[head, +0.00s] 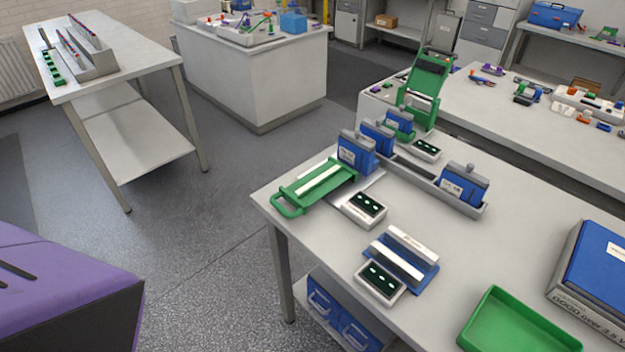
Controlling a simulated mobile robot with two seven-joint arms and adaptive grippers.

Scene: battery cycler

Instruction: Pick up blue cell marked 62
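Several blue cells with grey tops stand on the near right table. One blue cell (356,153) stands at the front left of the row, by the green tray. A second blue cell (377,138) is just behind it, and a cell with green and blue on it (399,124) is farther back. Another blue cell (464,184) stands apart to the right in a long grey trough (417,174). Their white labels are too small to read, so I cannot tell which is marked 62. Neither of my grippers is in view.

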